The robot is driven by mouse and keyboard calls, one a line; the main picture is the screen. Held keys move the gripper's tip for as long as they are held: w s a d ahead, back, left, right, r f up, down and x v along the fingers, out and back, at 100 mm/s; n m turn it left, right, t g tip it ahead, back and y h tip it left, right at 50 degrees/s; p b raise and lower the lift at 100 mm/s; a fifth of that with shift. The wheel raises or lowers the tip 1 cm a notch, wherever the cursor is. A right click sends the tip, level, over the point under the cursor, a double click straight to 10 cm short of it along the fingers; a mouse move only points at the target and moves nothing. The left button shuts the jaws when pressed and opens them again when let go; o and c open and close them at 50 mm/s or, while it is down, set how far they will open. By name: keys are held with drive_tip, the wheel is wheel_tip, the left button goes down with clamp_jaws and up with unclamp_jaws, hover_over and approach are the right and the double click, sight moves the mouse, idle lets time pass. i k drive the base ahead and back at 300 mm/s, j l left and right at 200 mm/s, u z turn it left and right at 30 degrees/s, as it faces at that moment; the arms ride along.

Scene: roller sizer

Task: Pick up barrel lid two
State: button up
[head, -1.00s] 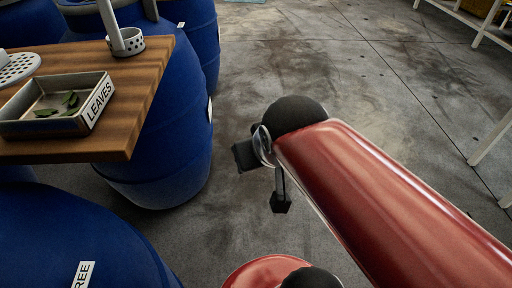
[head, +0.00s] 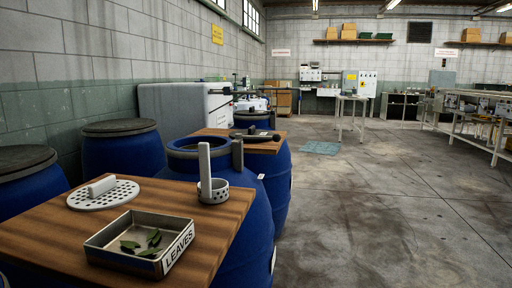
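Several blue barrels stand at the left in the head view. Two barrels by the wall wear dark round lids, one lid (head: 120,127) farther back and one lid (head: 25,160) at the left edge. A flat dark round thing (head: 255,134), perhaps another lid, lies on the farther wooden board. The middle barrel (head: 198,147) shows a dark ring-shaped rim with a blue centre. No readable label shows which lid is number two. My gripper and arm are out of view.
The near wooden board (head: 65,235) holds a LEAVES tray (head: 140,243) with leaves, a perforated white disc (head: 103,194) and a perforated cup (head: 213,191) with an upright handle. The concrete floor (head: 370,215) to the right is open. Workbenches stand farther back.

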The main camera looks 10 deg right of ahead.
sight(252, 130)
drive_tip(key=i+u, duration=0.1)
drive_tip(key=u, duration=0.35)
drive_tip(key=i+l+u, duration=0.3)
drive_tip(key=l, duration=0.3)
drive_tip(key=i+l+u, duration=0.35)
drive_tip(key=l, duration=0.35)
